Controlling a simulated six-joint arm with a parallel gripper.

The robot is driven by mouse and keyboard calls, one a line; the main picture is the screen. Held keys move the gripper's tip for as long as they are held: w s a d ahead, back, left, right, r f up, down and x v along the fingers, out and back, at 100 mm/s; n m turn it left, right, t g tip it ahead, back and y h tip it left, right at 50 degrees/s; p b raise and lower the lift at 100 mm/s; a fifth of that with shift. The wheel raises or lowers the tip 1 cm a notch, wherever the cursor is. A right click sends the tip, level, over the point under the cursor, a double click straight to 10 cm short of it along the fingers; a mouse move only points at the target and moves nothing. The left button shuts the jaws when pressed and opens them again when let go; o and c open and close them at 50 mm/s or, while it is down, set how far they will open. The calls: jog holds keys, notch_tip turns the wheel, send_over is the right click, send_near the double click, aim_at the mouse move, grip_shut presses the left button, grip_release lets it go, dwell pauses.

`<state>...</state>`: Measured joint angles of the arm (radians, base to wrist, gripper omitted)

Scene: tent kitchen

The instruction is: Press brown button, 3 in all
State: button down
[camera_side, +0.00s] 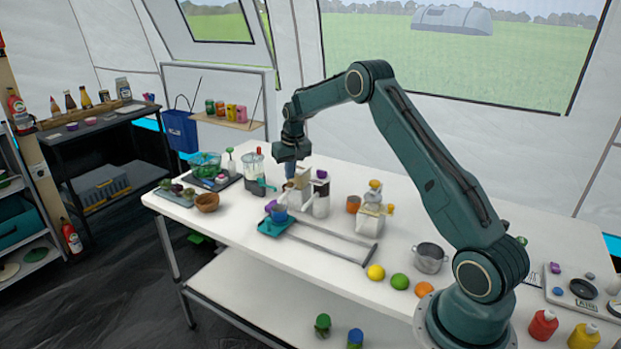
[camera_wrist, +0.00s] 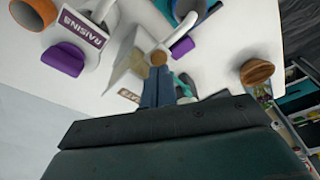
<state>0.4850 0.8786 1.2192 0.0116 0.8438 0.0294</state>
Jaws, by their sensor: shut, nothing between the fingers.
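My gripper (camera_side: 289,177) is shut and empty, pointing down at the top of a pale dispenser (camera_side: 300,195) on the white table. In the wrist view its blue fingertips (camera_wrist: 157,74) are together, just below a small round brown button (camera_wrist: 158,57) on the dispenser. The button appears right at the tips; I cannot tell whether they touch it or whether it is pressed. A second dispenser labelled RAISINS (camera_wrist: 83,25) stands beside it, with a purple part (camera_wrist: 62,58) near it.
A blue cup (camera_side: 279,214) stands on a teal tray (camera_side: 268,230) in front of the dispensers. A brown bowl (camera_side: 207,203) is left, an orange-brown cup (camera_side: 353,204) right. A steel pot (camera_side: 430,258) and several fruits stand nearer my base.

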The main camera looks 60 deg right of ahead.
jog(key=shift+f, duration=0.3)
dwell(0.4)
jog(key=shift+f, duration=0.3)
